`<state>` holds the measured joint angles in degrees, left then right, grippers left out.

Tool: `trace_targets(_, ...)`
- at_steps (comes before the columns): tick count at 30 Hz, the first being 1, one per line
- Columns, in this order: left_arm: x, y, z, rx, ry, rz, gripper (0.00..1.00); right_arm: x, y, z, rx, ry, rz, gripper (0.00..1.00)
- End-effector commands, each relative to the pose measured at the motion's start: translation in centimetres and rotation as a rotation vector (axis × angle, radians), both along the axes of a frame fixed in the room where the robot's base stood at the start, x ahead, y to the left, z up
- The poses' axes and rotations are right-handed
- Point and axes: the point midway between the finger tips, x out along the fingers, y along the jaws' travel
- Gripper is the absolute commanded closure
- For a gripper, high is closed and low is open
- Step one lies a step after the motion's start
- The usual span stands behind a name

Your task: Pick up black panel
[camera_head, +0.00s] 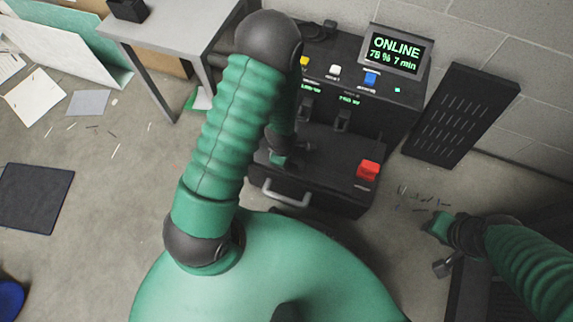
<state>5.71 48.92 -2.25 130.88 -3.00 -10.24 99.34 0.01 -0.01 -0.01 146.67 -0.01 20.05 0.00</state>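A black panel (462,114) with rows of slots leans against the block wall to the right of the console. It stands on the floor, tilted, with its slotted face towards me. My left gripper (283,160) is over the console's lower deck, partly hidden by my arm; its fingers are too small and dark to read. My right gripper (442,247) is low at the right, above the floor and below the panel in the picture, apart from it. Whether its fingers are open is unclear.
The black console (335,155) has a lit "ONLINE" screen (394,54), coloured buttons, a red block (368,170) and a handle (286,193). A grey table (185,18) stands at the upper left. A dark flat square (36,197) and scattered papers lie on the left floor.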

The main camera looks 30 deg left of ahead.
Motion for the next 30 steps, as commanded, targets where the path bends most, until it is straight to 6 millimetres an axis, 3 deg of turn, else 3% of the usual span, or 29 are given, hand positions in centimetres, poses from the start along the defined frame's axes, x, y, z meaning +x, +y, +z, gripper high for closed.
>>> trace_targets(4, -0.01, 0.01, 0.0, 0.0, 0.0, 0.0, 1.0, 0.0, 0.0, -0.01, 0.0, 0.0, 0.0, 0.64)
trace_targets(30, -0.05, 0.05, -0.05, 0.001, 0.001, 0.001, 1.0, -0.01, 0.0, -0.03, 0.0, 0.0, 0.0, 0.64)
